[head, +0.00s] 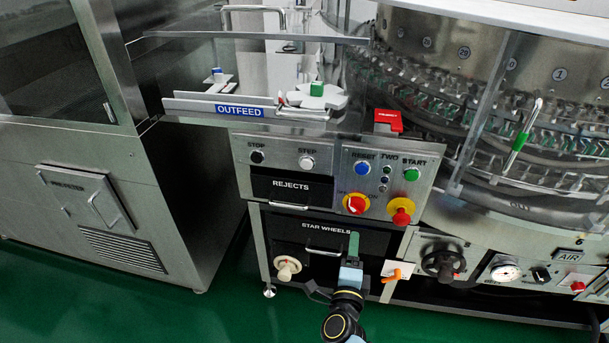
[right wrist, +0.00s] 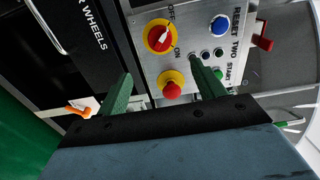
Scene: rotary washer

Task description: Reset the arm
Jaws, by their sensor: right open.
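My right gripper (head: 354,240) is in front of the black STAR WHEELS drawer in the head view, below the control panel (head: 335,160). Its arm comes up from the bottom of the picture. In the right wrist view its two green fingers (right wrist: 161,68) stand wide apart with nothing between them. The red-and-yellow rotary switch (right wrist: 160,37) and the red push button (right wrist: 171,88) show beyond the fingers. I cannot see contact with the panel. My left arm and gripper are not in view.
An orange handle (head: 393,274) and a black handwheel (head: 443,262) sit right of my gripper. A white knob (head: 287,268) is to its left. The OUTFEED tray (head: 240,111) is above. Green floor lies open at lower left, beside a steel cabinet (head: 100,200).

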